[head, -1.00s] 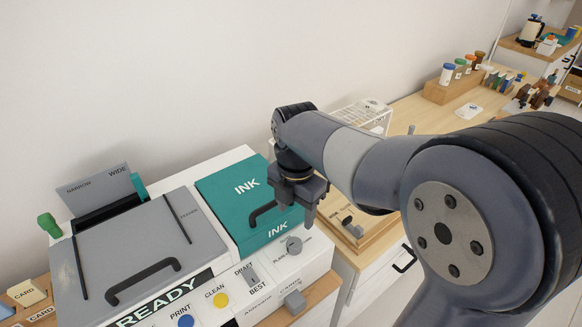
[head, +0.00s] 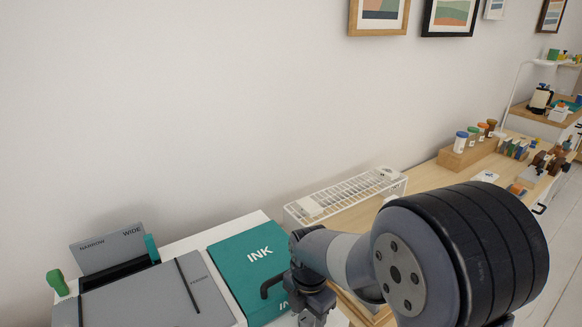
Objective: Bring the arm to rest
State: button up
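My arm reaches in from the lower right of the head view and folds down over the right side of the printer. My gripper (head: 314,308) hangs at the bottom edge, in front of the right edge of the teal ink cover (head: 245,255). Its fingertips are cut off or too small to read, so I cannot tell whether it is open or shut. No held object shows. I cannot tell if it touches the cover.
The grey printer lid (head: 150,300) is at lower left, with a paper guide (head: 112,250) behind it. A white wire rack (head: 345,195) stands behind my arm. A wooden block with jars (head: 468,150) is on the desk at right.

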dwell(0.3)
notch_tip(320, 180, up, 11)
notch_tip(320, 180, down, 11)
jog(key=shift+f, duration=0.1)
jog(key=m, duration=1.1)
jog(key=shift+s+m, duration=0.15)
jog(key=shift+m, duration=0.25)
jog(key=m, duration=1.1)
jog(key=shift+m, duration=0.4)
